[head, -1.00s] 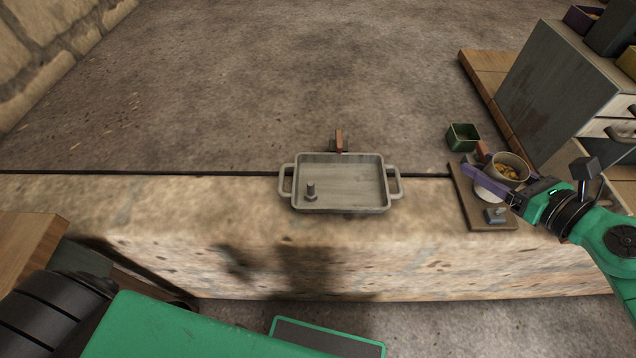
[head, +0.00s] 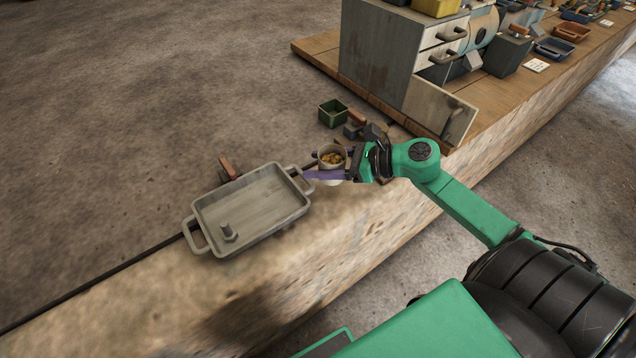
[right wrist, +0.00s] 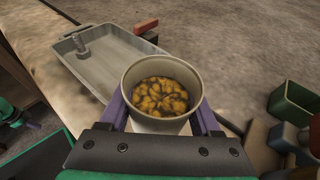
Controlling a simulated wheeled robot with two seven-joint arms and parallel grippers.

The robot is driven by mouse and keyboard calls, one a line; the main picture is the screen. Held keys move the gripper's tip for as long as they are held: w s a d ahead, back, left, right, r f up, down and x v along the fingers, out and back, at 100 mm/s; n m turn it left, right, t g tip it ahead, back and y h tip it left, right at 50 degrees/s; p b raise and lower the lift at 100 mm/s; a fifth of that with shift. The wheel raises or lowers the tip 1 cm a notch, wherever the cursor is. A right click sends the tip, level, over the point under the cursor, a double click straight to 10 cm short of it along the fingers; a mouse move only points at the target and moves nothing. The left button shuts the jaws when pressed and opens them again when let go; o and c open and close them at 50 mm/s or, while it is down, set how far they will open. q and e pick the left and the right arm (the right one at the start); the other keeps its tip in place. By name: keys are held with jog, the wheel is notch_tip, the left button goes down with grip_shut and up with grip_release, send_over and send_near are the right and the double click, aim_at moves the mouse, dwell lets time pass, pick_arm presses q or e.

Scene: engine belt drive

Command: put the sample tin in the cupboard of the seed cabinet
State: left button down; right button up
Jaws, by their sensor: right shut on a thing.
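The sample tin (head: 332,157) is a round, pale, open-topped tin with yellow-brown pieces inside. My right gripper (head: 326,163) is shut on it, with a purple finger on each side. The right wrist view shows the tin (right wrist: 160,92) upright between the fingers (right wrist: 160,115). It appears to be held above the stone ledge, near the tray's right handle. The seed cabinet (head: 372,52) is grey and stands at the upper right, with drawers at its front. Its lower door (head: 436,108) appears swung open; the cupboard's inside is hidden.
A grey metal tray (head: 250,207) with a bolt (head: 228,232) lies on the ledge, left of the tin. A green box (head: 332,113) stands behind my right gripper. Yellow and dark bins sit on the cabinet. Several boxes and tools crowd the wooden bench (head: 500,95) to its right.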

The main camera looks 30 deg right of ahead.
aim_at(319, 190)
notch_tip(319, 190, down, 7)
jog(key=shift+r+b, duration=0.2)
jog(key=shift+b, duration=0.3)
jog(key=o, duration=1.2)
